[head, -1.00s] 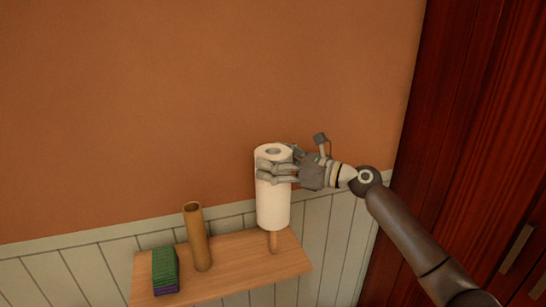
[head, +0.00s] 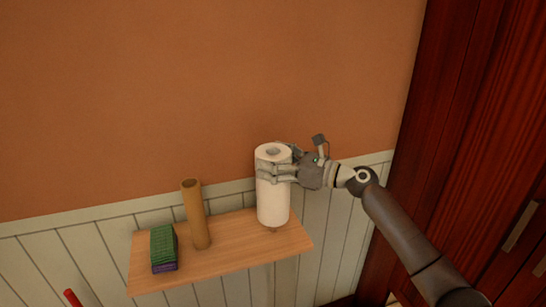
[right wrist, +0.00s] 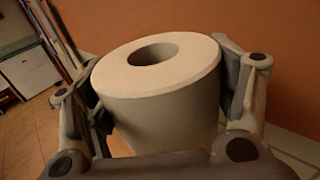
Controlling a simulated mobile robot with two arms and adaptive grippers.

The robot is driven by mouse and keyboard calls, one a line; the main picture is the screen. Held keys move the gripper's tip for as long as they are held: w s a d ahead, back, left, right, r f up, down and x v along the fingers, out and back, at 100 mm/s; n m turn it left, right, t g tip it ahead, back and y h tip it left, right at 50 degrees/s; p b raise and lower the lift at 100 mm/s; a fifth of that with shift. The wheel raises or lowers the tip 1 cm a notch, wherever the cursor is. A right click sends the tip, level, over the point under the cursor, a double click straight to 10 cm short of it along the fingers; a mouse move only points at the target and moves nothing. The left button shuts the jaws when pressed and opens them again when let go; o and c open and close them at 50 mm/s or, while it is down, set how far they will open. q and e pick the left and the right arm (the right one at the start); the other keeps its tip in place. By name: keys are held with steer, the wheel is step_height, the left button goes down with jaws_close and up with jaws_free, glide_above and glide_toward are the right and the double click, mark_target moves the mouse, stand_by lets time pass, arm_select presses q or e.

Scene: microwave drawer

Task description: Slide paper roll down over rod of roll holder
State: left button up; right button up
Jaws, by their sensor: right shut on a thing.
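The white paper roll (head: 272,205) stands upright over the right end of a wooden shelf. My right gripper (head: 278,172) is shut on its upper part, with fingers on either side. The right wrist view shows the roll (right wrist: 155,85) between the fingers, its core hole dark with no rod tip visible in it. Only a small brown bit of the roll holder (head: 272,232) shows just under the roll; the rest of the rod is hidden. I cannot tell whether the roll touches the shelf. My left gripper is not in view.
The wooden shelf (head: 235,240) also carries a brown cardboard tube (head: 196,218) and a green and purple sponge stack (head: 163,248), both left of the roll. A red-brown wooden cabinet (head: 480,110) stands at the right. The orange wall (head: 200,90) is close behind.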

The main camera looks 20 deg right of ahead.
steer(key=shift+f+b, duration=1)
steer(key=shift+f, duration=1.1)
steer(key=o, duration=1.4)
